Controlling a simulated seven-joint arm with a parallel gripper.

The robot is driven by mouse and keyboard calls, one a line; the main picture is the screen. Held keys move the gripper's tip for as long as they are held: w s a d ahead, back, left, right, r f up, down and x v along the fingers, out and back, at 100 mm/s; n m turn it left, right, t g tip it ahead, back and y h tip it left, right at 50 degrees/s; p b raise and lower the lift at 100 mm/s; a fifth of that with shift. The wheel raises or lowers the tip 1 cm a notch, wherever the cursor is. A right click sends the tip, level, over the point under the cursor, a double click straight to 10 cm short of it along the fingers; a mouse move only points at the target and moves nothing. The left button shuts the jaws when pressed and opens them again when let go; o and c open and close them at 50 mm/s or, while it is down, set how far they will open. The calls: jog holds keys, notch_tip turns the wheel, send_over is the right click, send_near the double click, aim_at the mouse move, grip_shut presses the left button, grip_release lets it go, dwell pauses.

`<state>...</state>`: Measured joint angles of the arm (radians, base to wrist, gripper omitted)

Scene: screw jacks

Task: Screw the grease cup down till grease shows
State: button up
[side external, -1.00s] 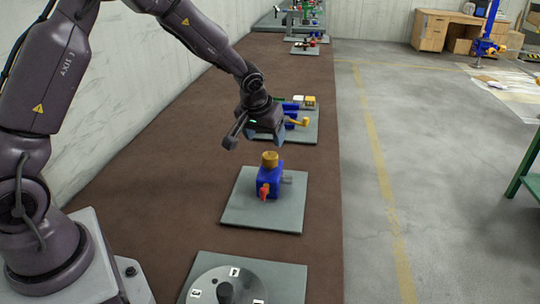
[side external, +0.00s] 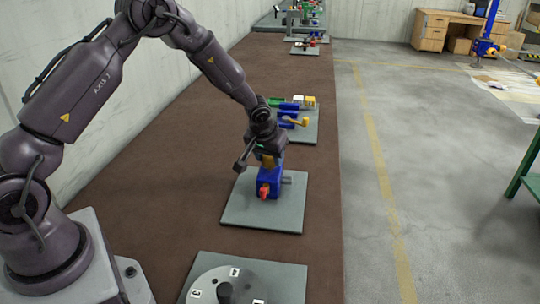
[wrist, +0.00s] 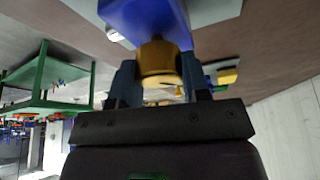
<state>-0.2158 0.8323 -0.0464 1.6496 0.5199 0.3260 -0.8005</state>
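The grease cup (side external: 268,161) is a brass-coloured cap on top of a blue block (side external: 270,182) with a red spout at its front. The block stands upright on a grey plate (side external: 238,212). My gripper (wrist: 160,78) points down over the cup, with one finger on each side of it. The wrist view shows the grease cup (wrist: 158,58) between the fingers, with the blue block (wrist: 150,18) beyond it. The fingers look apart, and I cannot make out firm contact with the cup. In the side view my gripper hides part of the cup. I see no grease.
A grey plate with a round numbered dial (side external: 225,286) lies nearer the camera. Behind the block, another plate holds blue parts and a yellow handle (side external: 296,121). More fixtures stand farther along the brown bench (side external: 170,175). The bench is clear left of the block.

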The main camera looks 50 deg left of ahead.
jog(key=shift+c, duration=1.4)
jog(key=m+h, duration=0.2)
jog(key=m, duration=0.3)
jog(key=shift+a+m, duration=0.1)
jog(key=shift+m, duration=0.2)
jog(key=m+h, duration=0.1)
jog(key=m, duration=0.3)
jog(key=shift+h, duration=0.4)
jog(key=shift+m+h, duration=0.5)
jog(key=shift+m, duration=1.4)
jog(key=shift+r+m, duration=0.1)
jog(key=shift+m, duration=0.2)
jog(key=o, duration=0.9)
jog(key=shift+o, duration=0.2)
